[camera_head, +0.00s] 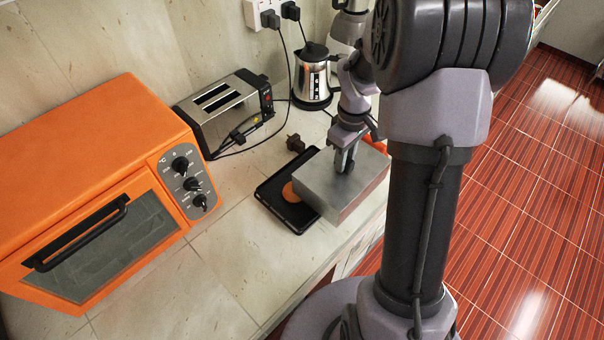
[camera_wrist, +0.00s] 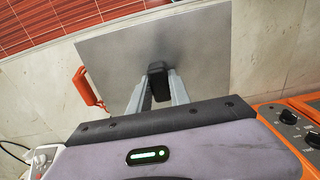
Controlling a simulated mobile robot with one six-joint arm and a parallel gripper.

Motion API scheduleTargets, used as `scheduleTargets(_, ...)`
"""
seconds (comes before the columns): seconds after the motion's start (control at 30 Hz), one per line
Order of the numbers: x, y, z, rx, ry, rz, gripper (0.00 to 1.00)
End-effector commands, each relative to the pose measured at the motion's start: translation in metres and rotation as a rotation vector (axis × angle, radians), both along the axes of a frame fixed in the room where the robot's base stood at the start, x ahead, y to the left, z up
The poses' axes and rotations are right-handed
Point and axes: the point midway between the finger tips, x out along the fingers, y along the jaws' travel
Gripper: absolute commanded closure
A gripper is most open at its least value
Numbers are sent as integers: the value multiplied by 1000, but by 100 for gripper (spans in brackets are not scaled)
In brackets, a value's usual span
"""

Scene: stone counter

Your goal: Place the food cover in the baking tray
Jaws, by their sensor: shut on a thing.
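The food cover (camera_head: 345,188) is a grey metal box-like lid with a flat top. My gripper (camera_head: 344,160) is shut on the black knob in the middle of its top; the knob (camera_wrist: 157,70) shows between the fingers in the wrist view. The baking tray (camera_head: 268,199) is black and shallow and lies on the counter at the cover's left. The cover hides the tray's right part in the head view. I cannot tell how high the cover is above the counter. A round orange item (camera_head: 290,192) shows in the tray at the cover's left edge.
An orange oven (camera_head: 95,170) stands at the left. A toaster (camera_head: 225,108) and a kettle (camera_head: 312,78) stand at the back. A loose plug (camera_head: 295,143) lies behind the tray. An orange-red item (camera_wrist: 88,88) is beside the cover. The counter in front of the tray is clear.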

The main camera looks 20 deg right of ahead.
Motion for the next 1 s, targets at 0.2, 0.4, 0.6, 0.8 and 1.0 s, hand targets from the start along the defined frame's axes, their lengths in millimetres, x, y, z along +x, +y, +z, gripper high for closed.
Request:
scheduleTargets(0.2, 46, 51, -8, -1, -1, 4, 100)
scheduleTargets(0.4, 62, 69, -9, -1, -1, 1, 100)
scheduleTargets(0.6, 64, 72, -46, 1, 1, -2, 100)
scheduleTargets(0.8, 65, 72, -44, 0, 0, -1, 100)
scheduleTargets(1.0, 64, 72, -47, 0, 0, -1, 63)
